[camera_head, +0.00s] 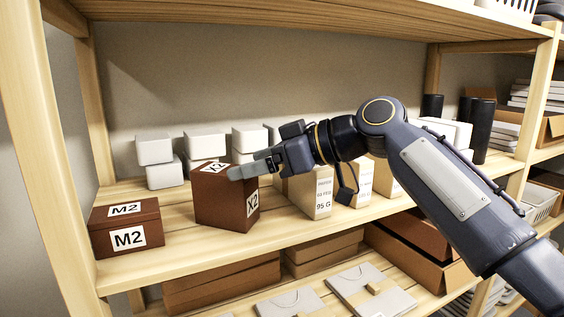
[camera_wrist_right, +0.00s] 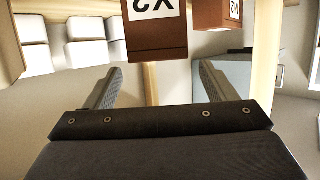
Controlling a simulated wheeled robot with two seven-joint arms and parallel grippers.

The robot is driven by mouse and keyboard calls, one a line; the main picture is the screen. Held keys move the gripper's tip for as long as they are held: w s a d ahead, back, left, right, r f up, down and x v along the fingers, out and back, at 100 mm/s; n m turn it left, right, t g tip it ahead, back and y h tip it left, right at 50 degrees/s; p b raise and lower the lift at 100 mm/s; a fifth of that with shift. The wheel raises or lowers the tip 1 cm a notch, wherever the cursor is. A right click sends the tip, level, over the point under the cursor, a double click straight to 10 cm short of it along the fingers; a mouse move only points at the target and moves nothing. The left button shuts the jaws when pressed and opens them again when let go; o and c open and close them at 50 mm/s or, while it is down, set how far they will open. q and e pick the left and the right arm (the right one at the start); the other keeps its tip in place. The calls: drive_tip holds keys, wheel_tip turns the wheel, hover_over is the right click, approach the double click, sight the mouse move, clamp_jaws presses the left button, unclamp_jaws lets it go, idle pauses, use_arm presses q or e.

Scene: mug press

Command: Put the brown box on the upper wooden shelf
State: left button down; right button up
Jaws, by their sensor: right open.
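Two brown boxes stand on the middle wooden shelf board (camera_head: 180,245). The taller one, marked X2 (camera_head: 222,208), is left of centre; the lower, wider one, marked M2 (camera_head: 108,240), is at the far left. My right gripper (camera_head: 240,170) is open at the upper part of the X2 box, its fingers overlapping that box in the head view. In the right wrist view, the X2 box (camera_wrist_right: 157,42) lies ahead, between and beyond the spread fingers; the M2 box (camera_wrist_right: 212,22) is to its right. Contact cannot be told. My left gripper is not in view.
An upper wooden board (camera_head: 270,14) spans the top. White blocks (camera_head: 154,150) stand behind the boxes. Beige cartons (camera_head: 312,194) stand right of the X2 box, partly behind my arm. Black cylinders (camera_head: 481,125) are farther right.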

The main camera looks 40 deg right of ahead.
drive_tip(key=v, duration=0.5)
drive_tip(key=shift+s+d+r+b, duration=0.1)
drive_tip(key=shift+s+d+b, duration=0.05)
drive_tip(key=shift+s+b, duration=0.2)
